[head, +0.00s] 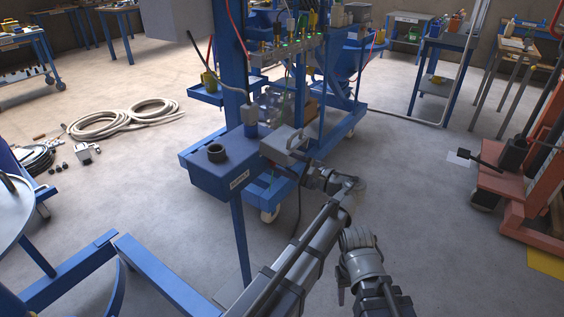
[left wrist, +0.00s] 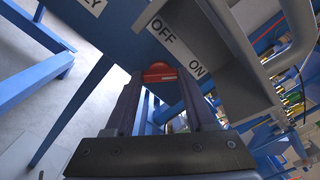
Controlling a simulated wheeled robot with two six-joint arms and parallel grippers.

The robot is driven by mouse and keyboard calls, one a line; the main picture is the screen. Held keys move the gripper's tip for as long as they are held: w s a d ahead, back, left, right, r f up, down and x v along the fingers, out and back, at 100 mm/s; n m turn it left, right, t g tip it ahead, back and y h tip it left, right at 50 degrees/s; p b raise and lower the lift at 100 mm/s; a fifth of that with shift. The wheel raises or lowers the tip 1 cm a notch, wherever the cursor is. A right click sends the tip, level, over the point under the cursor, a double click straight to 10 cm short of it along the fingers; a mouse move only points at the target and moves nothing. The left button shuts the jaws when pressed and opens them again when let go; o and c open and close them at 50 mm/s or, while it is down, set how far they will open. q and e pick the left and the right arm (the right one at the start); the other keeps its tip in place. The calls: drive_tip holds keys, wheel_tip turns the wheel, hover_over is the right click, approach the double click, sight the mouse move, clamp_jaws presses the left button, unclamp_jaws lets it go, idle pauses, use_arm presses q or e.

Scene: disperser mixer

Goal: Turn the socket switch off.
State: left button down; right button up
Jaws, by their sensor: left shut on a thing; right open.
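The socket switch is on a grey housing (head: 284,146) at the right side of a blue supply box (head: 215,170). In the left wrist view, a white plate (left wrist: 178,48) on this unit reads OFF and ON. The red switch handle (left wrist: 160,73) sits between my left gripper's fingertips (left wrist: 160,80), which are shut on it, below the plate. I cannot tell which marking the handle points to. In the head view the left gripper (head: 308,176) reaches the housing's lower edge, and the handle is hidden. My right gripper (head: 358,238) is open and empty, apart from the box.
A blue post and frame with hoses and fittings (head: 285,50) stands behind the box. A round table (head: 12,215) with blue legs is at the left. Coiled hose (head: 125,118) lies on the floor. An orange lift (head: 515,185) stands at the right. Floor between is clear.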

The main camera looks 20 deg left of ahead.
use_arm(q)
drive_tip(key=shift+n, duration=0.4)
drive_tip(key=n, duration=0.7)
drive_tip(key=shift+n, duration=0.3)
drive_tip(key=n, duration=0.3)
drive_tip(key=shift+n, duration=2.2)
drive_tip(key=shift+s, duration=0.1)
drive_tip(key=shift+c, duration=1.2)
unclamp_jaws()
